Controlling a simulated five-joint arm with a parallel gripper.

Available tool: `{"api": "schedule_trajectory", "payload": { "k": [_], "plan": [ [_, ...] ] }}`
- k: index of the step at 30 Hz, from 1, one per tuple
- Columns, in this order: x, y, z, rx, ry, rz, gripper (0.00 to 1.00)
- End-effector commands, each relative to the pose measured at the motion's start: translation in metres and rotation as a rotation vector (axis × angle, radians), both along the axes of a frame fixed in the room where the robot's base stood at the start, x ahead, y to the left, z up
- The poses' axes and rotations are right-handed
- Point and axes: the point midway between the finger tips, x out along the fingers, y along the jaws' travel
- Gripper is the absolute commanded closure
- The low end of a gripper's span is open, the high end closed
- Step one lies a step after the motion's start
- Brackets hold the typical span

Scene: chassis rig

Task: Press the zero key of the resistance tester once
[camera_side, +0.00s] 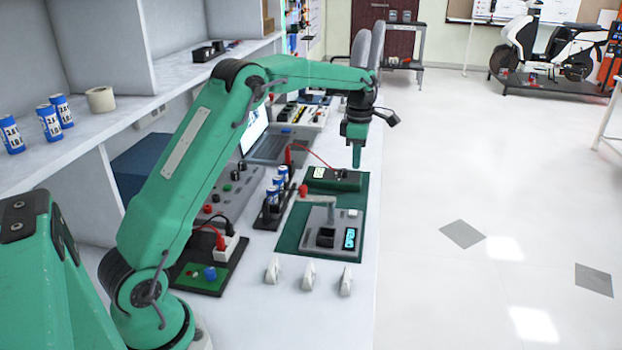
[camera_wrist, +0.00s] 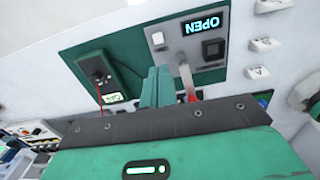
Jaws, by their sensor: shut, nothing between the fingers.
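The grey tester (camera_side: 318,240) lies on a green mat (camera_side: 290,240) and has a lit display reading OPEN (camera_side: 349,238). In the wrist view the tester (camera_wrist: 179,60) shows the same display (camera_wrist: 202,26), upside down. A small pale key (camera_side: 352,213) sits on the tester's top; it also shows in the wrist view (camera_wrist: 157,38). Its marking is too small to read. A black square socket (camera_side: 325,237) and a lever with a red knob (camera_side: 303,190) are on the tester. My gripper (camera_side: 356,165) is shut and empty, pointing down, raised behind the tester. It also shows in the wrist view (camera_wrist: 157,75).
A dark green box (camera_side: 333,179) with a red lead and small display stands behind the tester, close to my fingertips. Several blue-white cells (camera_side: 279,182) stand in a rack to the left. White tags (camera_side: 309,275) stand in front. The bench's right edge is close.

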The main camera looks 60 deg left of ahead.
Motion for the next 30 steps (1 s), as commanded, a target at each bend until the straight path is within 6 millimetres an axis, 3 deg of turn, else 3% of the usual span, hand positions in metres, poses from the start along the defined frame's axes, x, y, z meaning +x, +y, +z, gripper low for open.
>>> {"api": "schedule_trajectory", "payload": {
  "k": [20,30],
  "plan": [
    [0.003,0.002,-0.009,-0.002,0.008,0.032,1.0],
    [0.002,0.002,-0.042,-0.003,0.01,0.031,1.0]
  ]
}}
